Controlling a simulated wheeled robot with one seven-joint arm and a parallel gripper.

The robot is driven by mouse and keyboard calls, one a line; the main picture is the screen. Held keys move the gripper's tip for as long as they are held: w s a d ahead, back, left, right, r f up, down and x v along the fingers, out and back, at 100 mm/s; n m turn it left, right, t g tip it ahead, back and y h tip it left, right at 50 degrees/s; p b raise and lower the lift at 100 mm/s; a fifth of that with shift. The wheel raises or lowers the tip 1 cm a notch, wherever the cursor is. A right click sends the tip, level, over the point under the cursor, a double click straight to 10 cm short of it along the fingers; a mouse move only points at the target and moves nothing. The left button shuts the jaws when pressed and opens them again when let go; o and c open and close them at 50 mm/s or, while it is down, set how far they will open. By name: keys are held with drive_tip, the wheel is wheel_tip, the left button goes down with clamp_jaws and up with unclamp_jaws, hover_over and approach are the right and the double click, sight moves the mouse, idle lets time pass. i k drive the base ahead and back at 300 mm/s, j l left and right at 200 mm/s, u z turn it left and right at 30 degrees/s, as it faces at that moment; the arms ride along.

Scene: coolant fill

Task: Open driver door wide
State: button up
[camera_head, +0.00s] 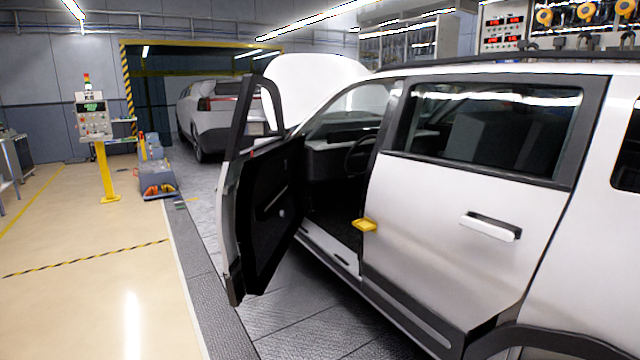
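The driver door (265,212) of the white car (430,225) stands open, swung well out from the body. Its dark inner panel faces the door opening, and its free edge is at the lower left, over the grey floor plates. The dark window frame of the door (238,118) rises above it. Through the gap I see the dark cabin and the steering wheel (358,155). The rear door (460,235) is shut, with its handle (490,226) showing. My gripper and arm are not in view.
A small yellow piece (365,225) sticks out at the front edge of the rear door. A yellow post with a control box (95,120) and a low grey unit (157,180) stand at left. Beige floor left of the open door is clear. Another car (212,110) is behind.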

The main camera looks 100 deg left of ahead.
sight(253, 239)
drive_tip(key=j+u, duration=0.15)
drive_tip(key=u, duration=0.25)
drive_tip(key=j+u, duration=0.1)
drive_tip(key=u, duration=0.35)
drive_tip(key=j+u, duration=0.1)
drive_tip(key=u, duration=0.3)
drive_tip(key=i+u, duration=0.15)
drive_tip(key=u, duration=0.25)
drive_tip(key=j+u, duration=0.15)
drive_tip(key=u, duration=0.3)
drive_tip(key=i+j+u, duration=0.15)
drive_tip(key=i+u, duration=0.25)
drive_tip(key=i+j+u, duration=0.1)
drive_tip(key=i+u, duration=0.55)
drive_tip(key=u, duration=0.15)
drive_tip(key=i+l, duration=0.2)
drive_tip(key=i, duration=0.3)
drive_tip(key=i+l+u, duration=0.1)
drive_tip(key=i, duration=0.35)
drive_tip(key=i+j, duration=0.15)
drive_tip(key=j, duration=0.15)
drive_tip(key=i+j, duration=0.15)
drive_tip(key=j, duration=0.15)
drive_tip(key=i+j, duration=0.15)
drive_tip(key=j, duration=0.15)
drive_tip(key=k+l+z, duration=0.15)
drive_tip(key=l, duration=0.3)
drive_tip(key=k, duration=0.1)
